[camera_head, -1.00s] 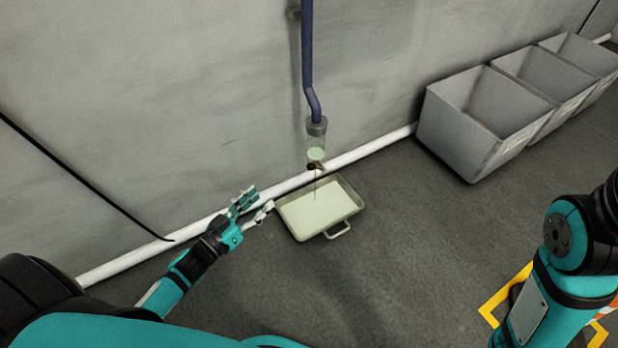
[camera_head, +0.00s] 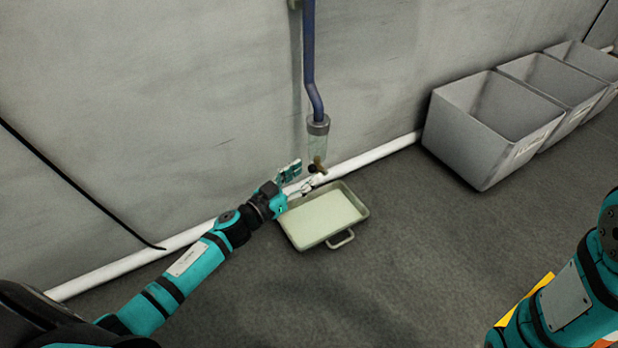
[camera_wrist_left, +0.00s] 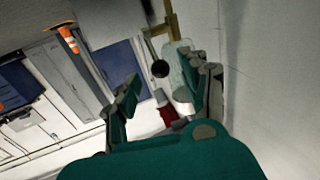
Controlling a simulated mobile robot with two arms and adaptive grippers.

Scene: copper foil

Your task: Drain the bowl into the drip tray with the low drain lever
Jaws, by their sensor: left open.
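The clear bowl (camera_head: 318,143) hangs under a blue pipe at the wall. It looks clear, with no pale liquid visible. Below it is the brass drain lever (camera_head: 319,161) with a black knob. The drip tray (camera_head: 362,208) lies on the floor beneath, holding pale green liquid. My left gripper (camera_head: 306,174) is open beside the lever, above the tray's back-left corner. In the left wrist view, the black knob (camera_wrist_left: 160,69) shows between the spread fingers of my left gripper (camera_wrist_left: 165,80); contact cannot be told. My right gripper is out of view.
Several grey bins (camera_head: 490,130) stand along the wall at the right. A white pipe (camera_head: 380,150) runs along the wall's foot behind the tray. A black cable (camera_head: 75,185) hangs on the wall at the left. The floor before the tray is clear.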

